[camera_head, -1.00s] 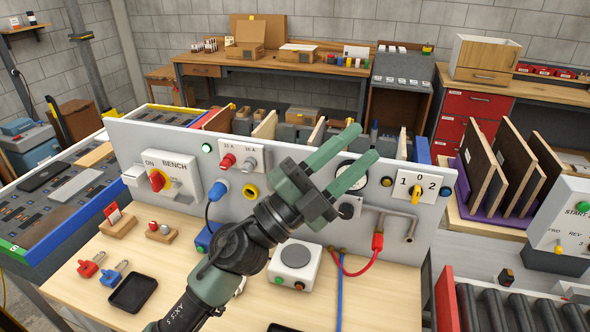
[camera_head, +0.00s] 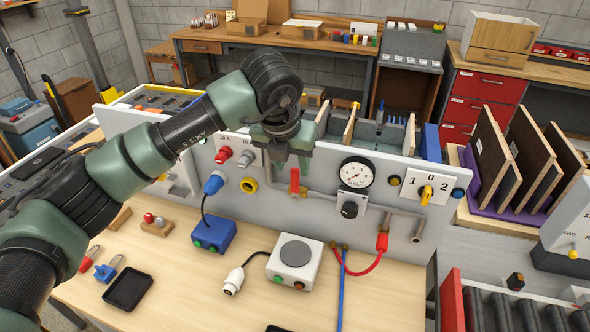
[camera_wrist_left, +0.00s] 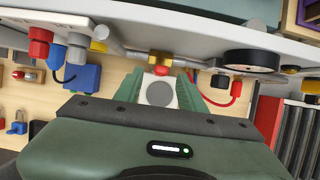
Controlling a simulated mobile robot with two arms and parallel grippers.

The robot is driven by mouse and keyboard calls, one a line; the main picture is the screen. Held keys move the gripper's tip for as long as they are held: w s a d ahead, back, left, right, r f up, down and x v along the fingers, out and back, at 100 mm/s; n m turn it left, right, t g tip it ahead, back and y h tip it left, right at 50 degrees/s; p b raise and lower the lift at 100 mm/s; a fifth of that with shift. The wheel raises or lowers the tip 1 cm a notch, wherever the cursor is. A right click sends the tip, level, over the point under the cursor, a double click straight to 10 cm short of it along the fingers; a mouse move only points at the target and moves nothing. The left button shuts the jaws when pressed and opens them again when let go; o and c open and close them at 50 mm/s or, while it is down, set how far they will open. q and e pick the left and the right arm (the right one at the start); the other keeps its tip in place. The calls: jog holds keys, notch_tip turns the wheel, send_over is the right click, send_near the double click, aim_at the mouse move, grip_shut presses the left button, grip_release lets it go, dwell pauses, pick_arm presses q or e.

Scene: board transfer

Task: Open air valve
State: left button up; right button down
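The air valve has a red lever (camera_head: 294,181) standing upright on a grey pipe on the bench panel. In the left wrist view its brass body and red part (camera_wrist_left: 160,69) show at the top centre, just beyond the fingertips. My left gripper (camera_head: 291,160) is above the lever in the head view, fingers pointing down, and hides what lies behind it. In the left wrist view the fingers (camera_wrist_left: 160,84) are spread apart with nothing held between them. I cannot tell whether a finger touches the lever. My right gripper is in neither view.
A pressure gauge (camera_head: 356,173) and black knob (camera_head: 349,210) sit right of the valve. A yellow ring (camera_head: 249,186) and blue plug (camera_head: 214,182) are to its left. A white box with a grey disc (camera_head: 295,263) stands on the benchtop below.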

aim_at(293, 170)
pick_arm(q)
jog(key=p+x, duration=0.1)
jog(key=x, duration=0.3)
jog(key=shift+w+f, duration=0.2)
jog(key=shift+f, duration=0.05)
jog(key=shift+d+f, duration=0.1)
jog(key=shift+f, duration=0.15)
grip_shut()
jog(key=shift+r, duration=0.1)
dwell(0.9)
